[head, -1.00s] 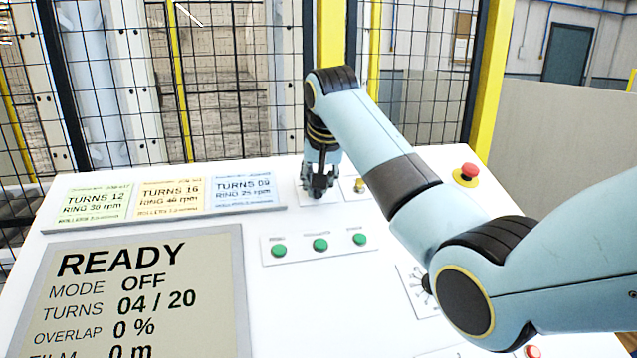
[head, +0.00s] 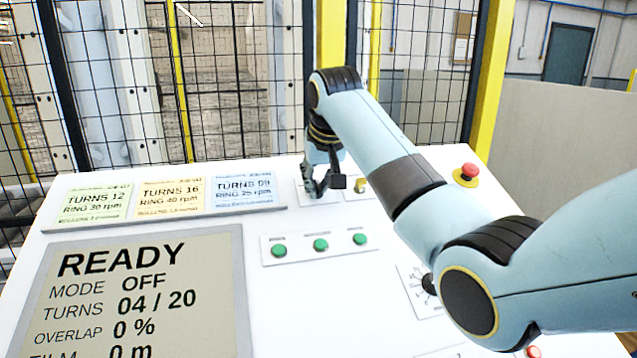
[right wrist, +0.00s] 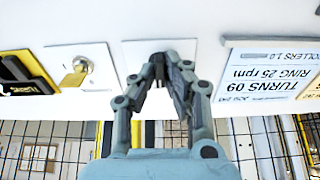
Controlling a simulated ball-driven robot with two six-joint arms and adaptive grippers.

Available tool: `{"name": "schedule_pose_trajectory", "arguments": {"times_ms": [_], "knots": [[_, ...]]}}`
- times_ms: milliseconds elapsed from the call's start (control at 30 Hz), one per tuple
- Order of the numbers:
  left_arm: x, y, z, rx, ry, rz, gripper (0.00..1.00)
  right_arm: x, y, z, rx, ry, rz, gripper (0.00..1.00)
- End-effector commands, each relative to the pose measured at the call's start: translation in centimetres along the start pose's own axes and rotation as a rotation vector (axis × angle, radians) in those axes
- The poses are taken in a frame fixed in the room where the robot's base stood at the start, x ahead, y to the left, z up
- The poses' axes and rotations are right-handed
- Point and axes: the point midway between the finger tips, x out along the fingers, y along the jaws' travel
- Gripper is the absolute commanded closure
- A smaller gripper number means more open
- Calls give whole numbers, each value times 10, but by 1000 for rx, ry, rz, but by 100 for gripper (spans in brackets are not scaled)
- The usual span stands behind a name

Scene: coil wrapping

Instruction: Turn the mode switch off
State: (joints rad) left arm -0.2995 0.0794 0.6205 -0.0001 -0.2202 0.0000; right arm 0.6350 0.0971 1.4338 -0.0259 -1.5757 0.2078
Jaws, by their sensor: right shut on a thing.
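The mode switch shows as a small dark knob (right wrist: 159,60) on a white square plate in the right wrist view; its label cannot be read. My right gripper (right wrist: 168,68) is shut on the knob, and its fingers hide most of it. In the head view the right gripper (head: 321,190) points down at the back of the white panel and covers the switch. The display screen (head: 140,300) reads READY, MODE OFF, TURNS 04 / 20 and OVERLAP 0 %. My left gripper is not in view.
A brass key switch (right wrist: 78,72) sits beside the gripped switch. Job cards (head: 170,196) stand to the left, and green buttons (head: 320,245) lie in front. A red emergency stop (head: 467,173) is at the right. A mesh fence (head: 235,90) stands behind the panel.

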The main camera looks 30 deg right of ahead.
Motion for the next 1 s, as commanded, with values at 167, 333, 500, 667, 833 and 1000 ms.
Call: {"name": "schedule_pose_trajectory", "arguments": {"times_ms": [167,333,500,667,833,1000], "knots": [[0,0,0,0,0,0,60,-1,0,-1,1,3,0,72],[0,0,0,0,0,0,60,0,0,-1,1,2,0,68],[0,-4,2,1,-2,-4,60,-3,0,-1,1,2,0,68],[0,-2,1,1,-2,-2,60,-24,0,-2,1,5,-1,68],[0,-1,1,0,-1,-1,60,-63,0,-2,1,7,-1,68],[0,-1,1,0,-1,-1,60,-97,0,-1,2,5,-1,68]]}}
